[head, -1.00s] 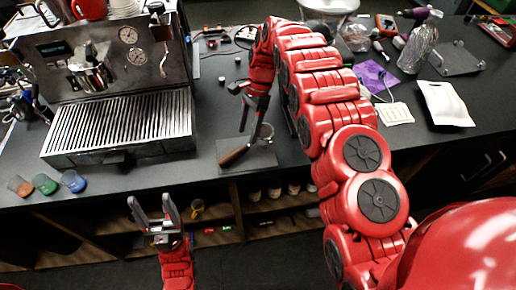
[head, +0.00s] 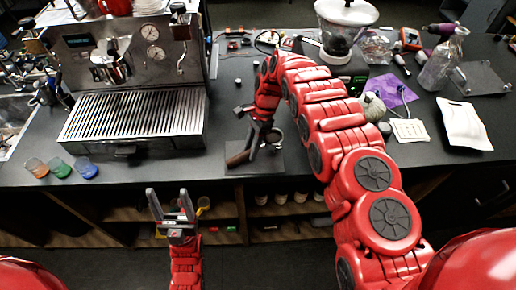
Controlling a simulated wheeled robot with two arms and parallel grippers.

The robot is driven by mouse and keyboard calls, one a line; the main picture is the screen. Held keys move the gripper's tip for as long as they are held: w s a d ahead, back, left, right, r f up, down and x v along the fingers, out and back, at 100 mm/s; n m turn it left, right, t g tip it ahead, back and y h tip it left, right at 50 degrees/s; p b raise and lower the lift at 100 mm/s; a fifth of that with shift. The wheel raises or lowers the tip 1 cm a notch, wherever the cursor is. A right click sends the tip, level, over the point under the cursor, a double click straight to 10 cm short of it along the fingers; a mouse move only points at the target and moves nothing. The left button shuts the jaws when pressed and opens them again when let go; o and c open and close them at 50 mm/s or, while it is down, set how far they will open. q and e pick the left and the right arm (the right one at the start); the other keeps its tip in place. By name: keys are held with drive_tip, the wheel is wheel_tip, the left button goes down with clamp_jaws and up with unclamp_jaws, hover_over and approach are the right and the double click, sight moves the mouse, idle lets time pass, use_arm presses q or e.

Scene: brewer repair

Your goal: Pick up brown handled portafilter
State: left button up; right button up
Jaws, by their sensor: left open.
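The brown-handled portafilter (head: 238,158) lies on a dark mat (head: 265,163) near the counter's front edge. Its handle points to the lower left and its round metal head is at the upper right. My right gripper (head: 255,145) points down at the portafilter, with its fingers at the part between handle and head. They overlap it in the picture; I cannot tell whether they touch or grip it. My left gripper (head: 169,203) is open and empty, in front of the counter and below its edge.
An espresso machine (head: 135,115) with a drip grate stands at left, with three coloured cups (head: 60,168) before it. A grinder (head: 345,28) stands behind my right arm. A purple cloth (head: 392,88) and white tray (head: 464,125) lie at right. Shelves are under the counter.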

drive_tip(key=shift+d, duration=0.1)
drive_tip(key=shift+c, duration=1.2)
clamp_jaws()
